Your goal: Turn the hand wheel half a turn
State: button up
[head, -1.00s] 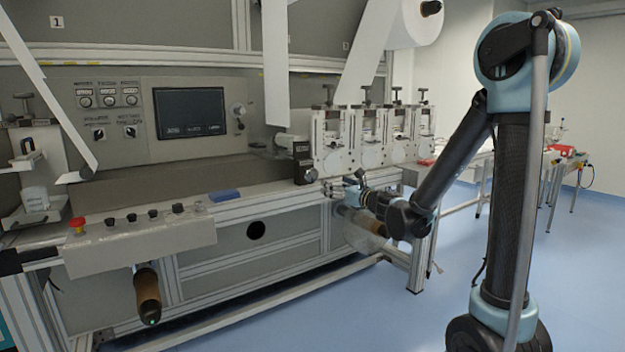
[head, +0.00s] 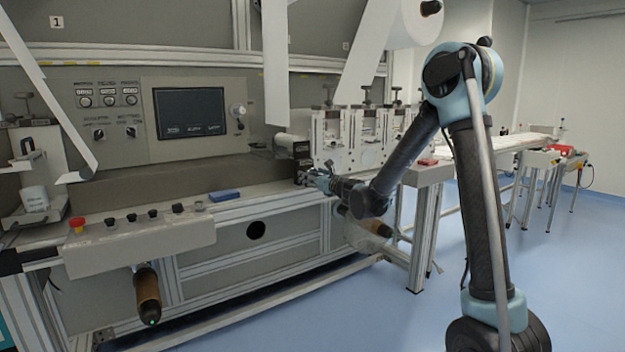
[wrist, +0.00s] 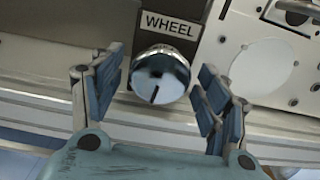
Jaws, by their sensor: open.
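The hand wheel (wrist: 160,75) is a round, shiny metal knob with a dark line on its face, pointing toward the bottom of the wrist view. It sits below a label reading WHEEL (wrist: 167,25). My gripper (wrist: 158,88) is open, with one blue-padded finger on each side of the wheel and a visible gap on both sides. The fingers do not appear to touch it. In the head view my gripper (head: 316,180) is at the front of the machine, by the left end of the row of stations. The wheel is hidden there behind my gripper.
A row of metal stations (head: 360,140) stands just right of my gripper. A blue block (head: 224,195) lies on the ledge to the left. A button panel with a red button (head: 77,224) is further left. Open floor (head: 330,325) lies in front.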

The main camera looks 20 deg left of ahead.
jog(key=shift+w+a, duration=0.3)
jog(key=shift+a, duration=0.05)
jog(key=c, duration=1.1)
jog(key=shift+n, duration=0.8)
jog(key=o, duration=1.1)
jog(key=shift+d, duration=0.1)
jog(key=v, duration=1.1)
jog(key=shift+s+d, duration=0.3)
